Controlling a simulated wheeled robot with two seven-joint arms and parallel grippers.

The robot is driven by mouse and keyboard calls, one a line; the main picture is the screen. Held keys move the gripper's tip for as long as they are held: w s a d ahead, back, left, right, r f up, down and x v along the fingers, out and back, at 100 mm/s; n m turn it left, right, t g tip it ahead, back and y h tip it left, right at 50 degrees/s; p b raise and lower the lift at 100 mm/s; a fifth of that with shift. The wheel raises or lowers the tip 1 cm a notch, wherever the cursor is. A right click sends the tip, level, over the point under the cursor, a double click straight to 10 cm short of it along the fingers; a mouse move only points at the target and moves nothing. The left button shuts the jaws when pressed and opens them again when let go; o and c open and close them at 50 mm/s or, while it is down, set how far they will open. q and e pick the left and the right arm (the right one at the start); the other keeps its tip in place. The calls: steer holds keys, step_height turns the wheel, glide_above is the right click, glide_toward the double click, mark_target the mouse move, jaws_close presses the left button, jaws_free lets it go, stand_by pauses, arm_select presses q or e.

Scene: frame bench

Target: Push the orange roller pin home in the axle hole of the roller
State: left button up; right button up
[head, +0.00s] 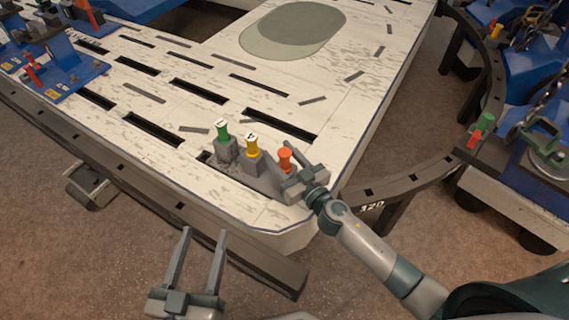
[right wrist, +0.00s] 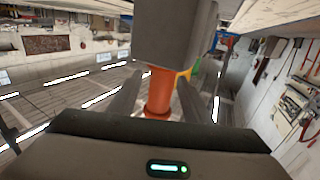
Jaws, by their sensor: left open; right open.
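The orange roller pin (head: 285,157) stands upright in the head view, at the right end of a grey fixture (head: 262,178) near the table corner. My right gripper (head: 299,173) is right beside it, open. In the right wrist view the orange pin (right wrist: 159,95) shows between the two spread fingers, with a grey block or cylinder (right wrist: 175,35) next to its end. I cannot tell whether the fingers touch the pin. The roller's axle hole is not visible. My left gripper (head: 200,262) is open and empty, low in front of the table edge.
A yellow pin (head: 252,146) and a green pin (head: 221,131) stand in the same fixture, left of the orange one. The slotted white table (head: 200,65) is mostly clear behind. A blue fixture (head: 62,75) sits at the left, and a dark curved rail (head: 430,180) runs at the right.

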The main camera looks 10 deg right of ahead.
steer(key=shift+x, duration=0.9)
jaws_close()
